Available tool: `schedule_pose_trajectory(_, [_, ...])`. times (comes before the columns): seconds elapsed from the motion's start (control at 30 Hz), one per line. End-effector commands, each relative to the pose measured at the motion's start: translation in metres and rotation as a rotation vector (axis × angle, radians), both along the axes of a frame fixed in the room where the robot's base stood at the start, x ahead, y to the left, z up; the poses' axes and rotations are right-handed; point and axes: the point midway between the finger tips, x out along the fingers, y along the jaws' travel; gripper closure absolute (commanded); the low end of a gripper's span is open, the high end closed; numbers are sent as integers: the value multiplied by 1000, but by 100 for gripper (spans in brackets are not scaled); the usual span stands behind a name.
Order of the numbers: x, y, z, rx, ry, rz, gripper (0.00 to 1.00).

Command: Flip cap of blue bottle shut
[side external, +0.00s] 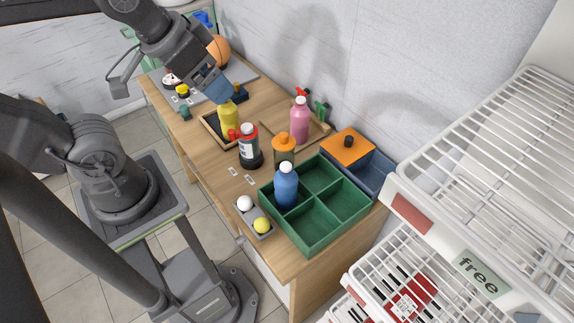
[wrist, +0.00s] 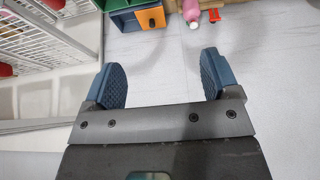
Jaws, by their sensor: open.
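The blue bottle (side external: 286,190) stands upright at the left side of the divided green crate (side external: 320,243) in the side view. Its white top (side external: 286,167) is small there, and I cannot tell whether the cap is open or shut. My gripper (side external: 219,90) is up and to the left of it, well apart, above the far part of the table near the yellow bottle (side external: 228,121). In the wrist view my gripper (wrist: 163,76) has its two blue finger pads wide apart with nothing between them. The blue bottle does not show in the wrist view.
A blue box (side external: 374,178) with an orange lid (side external: 347,146) is behind the crate. White wire racks (side external: 480,190) rise at right.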

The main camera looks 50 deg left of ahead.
Motion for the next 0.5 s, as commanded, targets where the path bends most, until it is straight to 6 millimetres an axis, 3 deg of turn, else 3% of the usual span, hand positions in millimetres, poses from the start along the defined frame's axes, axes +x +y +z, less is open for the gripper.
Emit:
schedule_pose_trajectory(0.23, [11,-5,-1,-9,55,-4,43])
schedule_pose_trajectory(0.5, [51,-28,-14,-25,241,-11,68])
